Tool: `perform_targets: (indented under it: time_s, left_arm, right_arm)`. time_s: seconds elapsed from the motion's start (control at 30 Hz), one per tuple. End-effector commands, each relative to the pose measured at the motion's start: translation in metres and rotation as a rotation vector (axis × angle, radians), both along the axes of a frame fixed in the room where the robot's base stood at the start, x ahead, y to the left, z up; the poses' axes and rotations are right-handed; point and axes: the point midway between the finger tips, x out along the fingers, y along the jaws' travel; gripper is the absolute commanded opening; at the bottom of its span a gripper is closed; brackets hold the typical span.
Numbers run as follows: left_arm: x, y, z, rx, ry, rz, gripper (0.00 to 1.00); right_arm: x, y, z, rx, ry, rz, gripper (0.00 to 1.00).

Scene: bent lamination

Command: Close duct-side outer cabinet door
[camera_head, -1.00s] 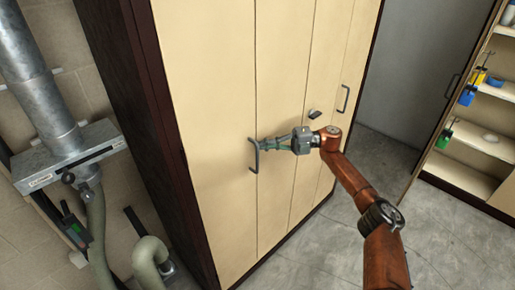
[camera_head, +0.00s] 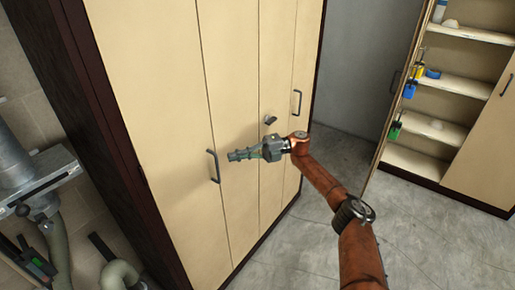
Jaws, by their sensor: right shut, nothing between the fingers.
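The tall beige cabinet has a dark brown frame, and its leftmost panel, the duct-side outer door (camera_head: 150,130), looks flush with the panel beside it. A dark bar handle (camera_head: 211,166) is on this door near its right edge. My right gripper (camera_head: 231,156) is shut and empty. Its fingertips point left, just right of the handle, with a small gap between them in the picture. My left gripper is not in view.
A metal duct box (camera_head: 38,180) with hoses stands left of the cabinet. Another dark handle (camera_head: 297,103) is on the cabinet's right side. An open shelf unit (camera_head: 440,90) with small items is at the right. Grey floor (camera_head: 300,250) is clear in front.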

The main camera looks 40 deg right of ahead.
Motion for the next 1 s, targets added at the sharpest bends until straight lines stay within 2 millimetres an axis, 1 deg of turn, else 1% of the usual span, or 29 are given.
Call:
perform_targets:
  time_s: [0.07,0.23,0.4,0.5,0.7,0.8,1.0]
  left_arm:
    - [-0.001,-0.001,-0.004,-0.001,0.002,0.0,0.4]
    - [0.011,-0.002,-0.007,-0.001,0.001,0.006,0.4]
    - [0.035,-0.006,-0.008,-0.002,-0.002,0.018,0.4]
    - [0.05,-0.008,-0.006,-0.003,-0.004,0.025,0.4]
    - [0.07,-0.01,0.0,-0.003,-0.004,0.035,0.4]
    - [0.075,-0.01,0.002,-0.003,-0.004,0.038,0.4]
    - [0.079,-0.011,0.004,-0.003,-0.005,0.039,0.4]
  right_arm:
    - [0.0,-0.013,-0.004,0.0,0.003,-0.002,0.0]
    - [-0.002,-0.04,-0.006,-0.001,0.004,-0.002,0.0]
    - [-0.004,-0.062,-0.007,-0.001,0.005,0.0,0.0]
    - [-0.004,-0.068,-0.009,-0.002,0.007,0.005,0.0]
    - [-0.006,-0.079,-0.007,-0.002,0.007,0.006,0.0]
    - [-0.007,-0.082,-0.006,-0.002,0.005,0.005,0.0]
    - [-0.008,-0.083,-0.005,-0.002,0.004,0.006,0.0]
